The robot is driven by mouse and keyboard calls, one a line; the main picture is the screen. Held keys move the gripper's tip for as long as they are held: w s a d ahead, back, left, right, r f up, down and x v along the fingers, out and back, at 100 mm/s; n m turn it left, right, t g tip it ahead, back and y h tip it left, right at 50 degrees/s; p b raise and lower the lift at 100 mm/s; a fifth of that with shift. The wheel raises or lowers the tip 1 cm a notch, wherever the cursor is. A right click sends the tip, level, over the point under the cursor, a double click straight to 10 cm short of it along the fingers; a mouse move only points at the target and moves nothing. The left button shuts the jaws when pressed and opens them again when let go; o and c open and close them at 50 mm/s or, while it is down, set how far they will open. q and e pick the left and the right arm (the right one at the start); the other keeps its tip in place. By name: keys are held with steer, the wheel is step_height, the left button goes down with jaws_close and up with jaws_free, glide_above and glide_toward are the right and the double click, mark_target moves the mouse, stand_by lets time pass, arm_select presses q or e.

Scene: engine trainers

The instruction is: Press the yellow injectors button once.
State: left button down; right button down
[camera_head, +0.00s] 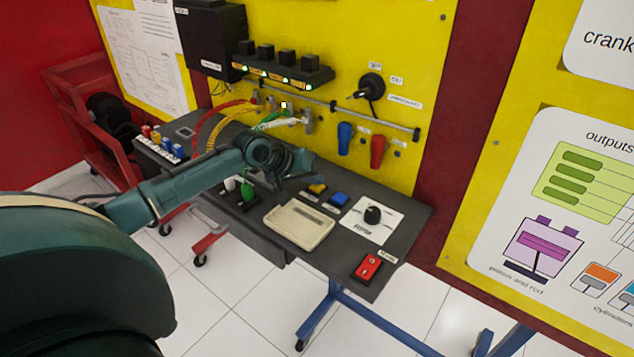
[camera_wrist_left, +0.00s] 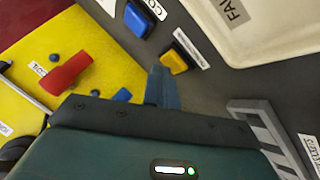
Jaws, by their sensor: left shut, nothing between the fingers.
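The yellow button (camera_head: 317,188) sits on the dark desk panel, beside the blue button (camera_head: 338,199). In the left wrist view the yellow button (camera_wrist_left: 175,61) is just past my fingertips, with a white label along its side, and the blue button (camera_wrist_left: 137,20) is farther up. My left gripper (camera_head: 314,178) is shut and empty, low over the panel close to the yellow button. Its closed fingers (camera_wrist_left: 160,80) overlap the button's near edge in the left wrist view. I cannot tell whether they touch it. My right gripper is not in view.
A cream box (camera_head: 299,224) lies in front of the buttons. A black knob (camera_head: 373,214) on a white plate and a red switch (camera_head: 367,267) are to the right. Blue (camera_head: 345,138) and red (camera_head: 378,150) handles hang on the yellow wall behind.

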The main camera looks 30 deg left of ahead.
mark_target(313, 188)
arm_select(q)
steer(key=shift+r+p, duration=0.3)
steer(key=shift+r, duration=0.15)
step_height(313, 188, up, 3)
steer(key=p, duration=0.3)
steer(key=shift+f, duration=0.1)
steer(key=shift+r, duration=1.1)
